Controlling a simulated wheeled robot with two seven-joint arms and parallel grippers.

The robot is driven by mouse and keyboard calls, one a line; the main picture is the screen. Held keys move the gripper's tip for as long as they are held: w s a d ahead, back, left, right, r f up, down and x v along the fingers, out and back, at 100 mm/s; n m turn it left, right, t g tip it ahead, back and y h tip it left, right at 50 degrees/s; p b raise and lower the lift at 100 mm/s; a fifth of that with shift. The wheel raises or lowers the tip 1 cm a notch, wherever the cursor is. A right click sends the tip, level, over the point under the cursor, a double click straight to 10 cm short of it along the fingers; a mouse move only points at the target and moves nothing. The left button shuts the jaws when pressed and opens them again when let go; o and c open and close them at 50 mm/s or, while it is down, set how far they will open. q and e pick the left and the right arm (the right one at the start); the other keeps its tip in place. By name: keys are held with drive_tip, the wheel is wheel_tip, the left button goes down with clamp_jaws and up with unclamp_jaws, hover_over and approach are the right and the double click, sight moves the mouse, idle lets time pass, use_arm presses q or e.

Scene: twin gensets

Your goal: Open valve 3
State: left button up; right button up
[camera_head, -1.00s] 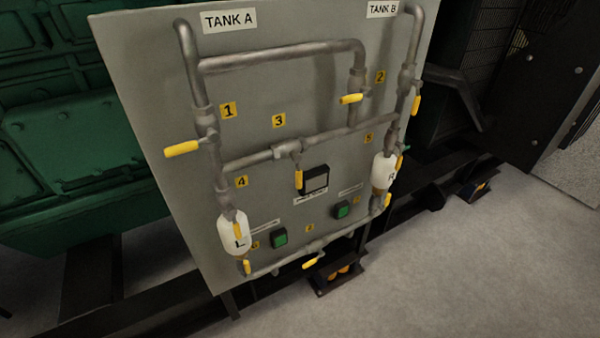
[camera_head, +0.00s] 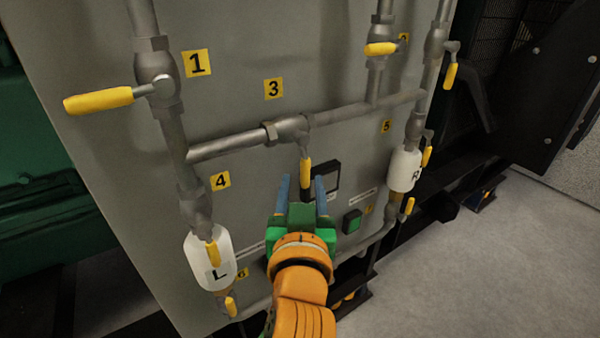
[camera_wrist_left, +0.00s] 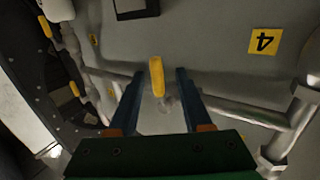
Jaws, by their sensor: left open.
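Valve 3 (camera_head: 292,128) sits on the sloping middle pipe of the grey panel, beside the yellow label 3 (camera_head: 273,89). Its yellow-gripped handle (camera_head: 305,172) hangs down, across the pipe. My left gripper (camera_head: 302,185) is open just below and in front of it, fingers reaching toward the panel. In the left wrist view the yellow handle (camera_wrist_left: 157,77) shows between the two blue fingers (camera_wrist_left: 159,76), with a gap on each side; no grip on it is visible. The lower end of the handle is close to the fingertips. My right gripper is not in view.
Valve 1's yellow handle (camera_head: 98,100) sticks out at the left. Valve 2's handle (camera_head: 381,49) is at the upper right. White containers L (camera_head: 209,258) and R (camera_head: 404,170) flank the panel. A dark display (camera_head: 326,179) and green button (camera_head: 352,221) are near my gripper.

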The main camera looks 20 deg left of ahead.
sight(305, 160)
use_arm(q)
drive_tip(key=shift+w+r+y+p, duration=0.2)
drive_tip(key=shift+w+r, duration=0.1)
drive_tip(key=shift+r, duration=0.2)
drive_tip(key=shift+w+r+y+p, duration=0.1)
drive_tip(key=shift+w+r+p, duration=0.15)
drive_tip(key=shift+r, duration=0.2)
drive_tip(key=x, duration=0.5)
drive_tip(key=shift+w+f+p, duration=0.2)
drive_tip(key=shift+f+p, duration=0.05)
drive_tip(key=shift+p, duration=0.1)
drive_tip(key=shift+d, duration=0.1)
drive_tip(key=shift+s, duration=0.1)
drive_tip(key=shift+c, duration=1)
clamp_jaws()
